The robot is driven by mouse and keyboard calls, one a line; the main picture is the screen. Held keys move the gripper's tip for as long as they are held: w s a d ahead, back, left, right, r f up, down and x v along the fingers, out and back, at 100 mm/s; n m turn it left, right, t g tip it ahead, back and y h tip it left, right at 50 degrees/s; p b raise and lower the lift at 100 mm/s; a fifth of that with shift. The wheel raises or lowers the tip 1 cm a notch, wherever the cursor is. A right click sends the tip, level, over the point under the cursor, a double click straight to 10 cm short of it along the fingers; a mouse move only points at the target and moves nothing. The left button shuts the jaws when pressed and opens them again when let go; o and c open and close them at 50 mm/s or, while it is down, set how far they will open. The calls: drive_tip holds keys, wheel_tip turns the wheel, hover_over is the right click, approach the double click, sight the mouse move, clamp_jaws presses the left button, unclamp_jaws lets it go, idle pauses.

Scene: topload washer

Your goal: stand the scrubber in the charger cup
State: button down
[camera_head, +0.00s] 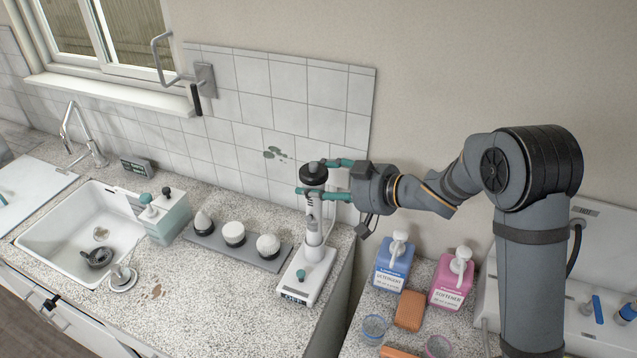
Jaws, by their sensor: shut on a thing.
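The scrubber (313,207) is a white upright stick with a black top and dark marks on its side. My gripper (311,177) reaches in from the right with teal fingers and is shut on the scrubber near its top. The white charger (318,282) lies on the speckled counter below, with a teal knob and a dark label at its front. The scrubber's lower end is over the back part of the charger. I cannot tell whether it sits inside the cup or just above it.
A grey tray (208,242) with three round brush heads lies left of the charger. A caddy (168,216) stands by the white sink (62,225). Right of the counter's edge are a blue detergent bottle (392,268), a pink softener bottle (451,285) and an orange sponge (409,310). The front counter is mostly clear.

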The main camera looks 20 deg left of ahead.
drive_tip(key=shift+f+b, duration=0.7)
drive_tip(key=shift+f, duration=0.1)
drive_tip(key=c, duration=0.6)
unclamp_jaws()
drive_tip(key=shift+s+f, duration=0.1)
drive_tip(key=shift+f, duration=0.05)
drive_tip(key=v, duration=1.2)
drive_tip(key=shift+d, duration=0.1)
